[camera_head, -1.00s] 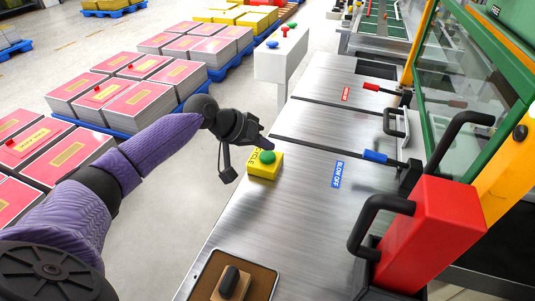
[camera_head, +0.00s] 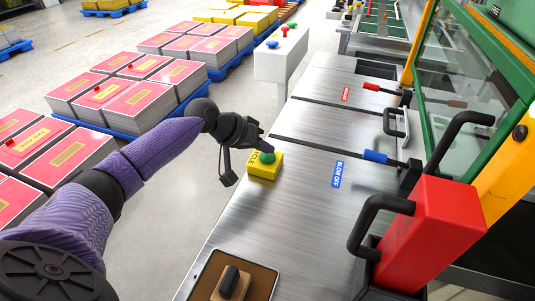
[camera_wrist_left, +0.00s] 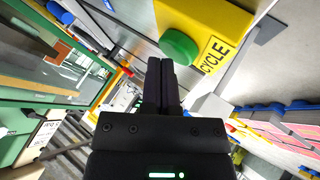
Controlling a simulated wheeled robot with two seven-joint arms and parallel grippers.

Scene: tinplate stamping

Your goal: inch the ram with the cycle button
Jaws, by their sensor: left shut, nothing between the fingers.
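The cycle button is a green round cap (camera_head: 267,158) on a yellow box (camera_head: 265,172) on the steel bench. In the left wrist view the green cap (camera_wrist_left: 179,48) and the box's CYCLE label (camera_wrist_left: 212,56) show at the top. My left gripper (camera_head: 264,148) is shut and empty. Its fingertips are at the far side of the green cap in the head view and just beside it in the wrist view; I cannot tell whether they touch. The ram is not clearly visible. My right gripper is not in view.
A blue-handled lever (camera_head: 376,156) by the BLOW OFF label and a red-handled lever (camera_head: 372,87) lie along the bench's right. A red block with black handles (camera_head: 432,228) stands near right. A tray (camera_head: 262,284) is at the bench's near end. Pallets of red stacks (camera_head: 130,103) stand left.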

